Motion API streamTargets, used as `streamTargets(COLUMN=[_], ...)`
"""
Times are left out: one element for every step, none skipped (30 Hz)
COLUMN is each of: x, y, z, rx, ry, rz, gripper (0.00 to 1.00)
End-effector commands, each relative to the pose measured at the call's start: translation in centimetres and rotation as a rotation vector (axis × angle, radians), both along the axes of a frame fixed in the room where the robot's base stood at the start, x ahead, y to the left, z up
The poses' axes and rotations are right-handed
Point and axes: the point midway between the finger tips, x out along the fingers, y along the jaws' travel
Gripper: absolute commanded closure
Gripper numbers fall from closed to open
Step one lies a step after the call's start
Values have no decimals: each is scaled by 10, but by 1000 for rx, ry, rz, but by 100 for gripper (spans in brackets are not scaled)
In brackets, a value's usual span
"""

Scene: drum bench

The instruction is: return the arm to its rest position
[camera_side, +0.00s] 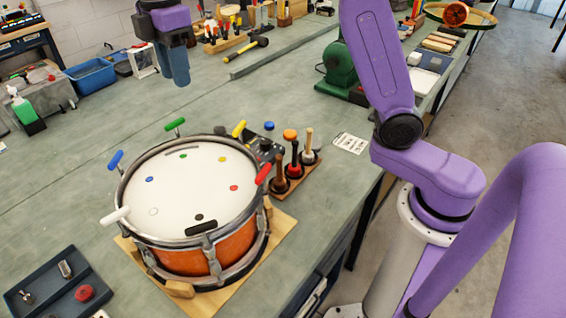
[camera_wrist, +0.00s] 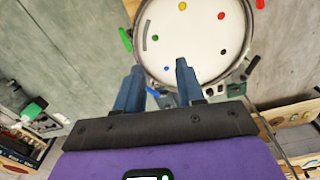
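My gripper (camera_side: 176,76) hangs in the air above the back of the bench, behind and above the drum (camera_side: 190,190). In the wrist view, its two blue fingers (camera_wrist: 160,66) are apart with nothing held between them. The drum has a white head with coloured dots and an orange shell, and stands on a wooden board (camera_side: 259,245). Coloured handles stick out around its rim: blue (camera_side: 115,160), green (camera_side: 175,125), yellow (camera_side: 239,129), red (camera_side: 263,174) and white (camera_side: 116,216). A black handle (camera_side: 201,228) is at the front. The wrist view shows the drum head (camera_wrist: 205,45) beyond the fingers.
A wooden stand (camera_side: 300,178) with three upright tools is right of the drum. A dark tray (camera_side: 62,285) with small parts lies at front left. Bench left of the drum is clear.

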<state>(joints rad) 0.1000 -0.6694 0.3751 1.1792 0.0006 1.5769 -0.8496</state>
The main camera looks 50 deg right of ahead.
Motion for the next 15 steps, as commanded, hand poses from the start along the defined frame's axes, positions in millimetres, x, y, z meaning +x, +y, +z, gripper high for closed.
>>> streamTargets(x=[-14, -22, -33, -41, -49, -60, -69, -78, -90, -99, -108, -120, -129, -138, -151], y=[-2, -3, -5, -6, -8, -11, -13, -15, -19, -22, -25, -30, -34, -38, -44], z=[-3, -6, -10, -13, -16, -20, -23, -26, -31, -35, -38, -44, -48, -51, -57], rx=[0, 1, 1, 2, 3, 4, 5, 6, 6, 7, 9, 10, 10, 12, 12], ry=[0, 0, 0, -1, -1, -1, -2, -2, -2, -2, -4, -3, -3, -4, -3], rz=[-11, -21, -34, -44, -54, -67, -75, -84, -96, -106, -116, -128, -138, -147, -159], gripper=[62, 62, 62, 62, 62, 62, 62, 62, 62, 62, 62, 62, 62, 62, 62])
